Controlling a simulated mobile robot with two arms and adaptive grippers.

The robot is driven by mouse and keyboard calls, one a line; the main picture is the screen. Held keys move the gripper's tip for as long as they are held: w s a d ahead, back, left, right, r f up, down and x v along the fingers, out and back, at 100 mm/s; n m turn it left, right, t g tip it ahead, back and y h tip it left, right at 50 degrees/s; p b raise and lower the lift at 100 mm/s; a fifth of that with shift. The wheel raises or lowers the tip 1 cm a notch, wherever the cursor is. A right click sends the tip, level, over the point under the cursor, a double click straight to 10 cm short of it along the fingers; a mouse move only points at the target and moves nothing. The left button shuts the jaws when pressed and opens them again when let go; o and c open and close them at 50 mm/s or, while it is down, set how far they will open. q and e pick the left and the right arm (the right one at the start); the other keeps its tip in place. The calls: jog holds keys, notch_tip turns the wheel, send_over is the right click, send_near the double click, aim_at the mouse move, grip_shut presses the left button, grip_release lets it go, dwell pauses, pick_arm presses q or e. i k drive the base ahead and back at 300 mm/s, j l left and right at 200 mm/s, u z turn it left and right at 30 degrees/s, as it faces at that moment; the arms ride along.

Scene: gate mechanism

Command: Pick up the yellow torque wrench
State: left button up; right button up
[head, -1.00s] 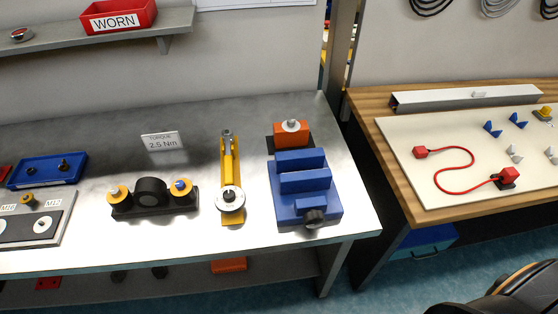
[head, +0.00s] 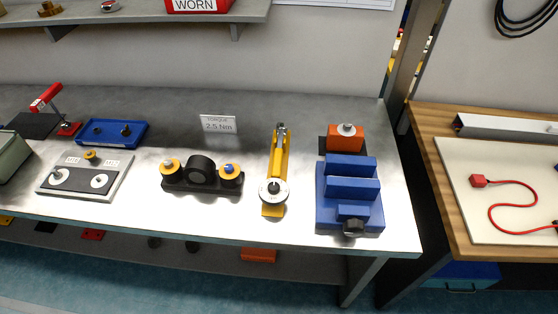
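The yellow torque wrench (head: 277,165) lies on the grey metal bench (head: 240,225), its length running from the back toward the front edge. A round silver-white dial sits at its near end and a dark metal head at its far end. It lies between the black holder with yellow-ringed rollers and the blue vise. Nothing covers it. Neither of my grippers shows in the head view.
A black holder (head: 187,186) stands left of the wrench, a blue vise (head: 350,195) right. A "TORQUE 2.5 Nm" sign (head: 218,124) stands behind. Further left are a grey plate (head: 85,175) and blue tray (head: 112,133). A wooden table (head: 435,190) stands right, past a gap.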

aim_at(270, 200)
jog(key=l+u, duration=0.1)
jog(key=l, duration=1.2)
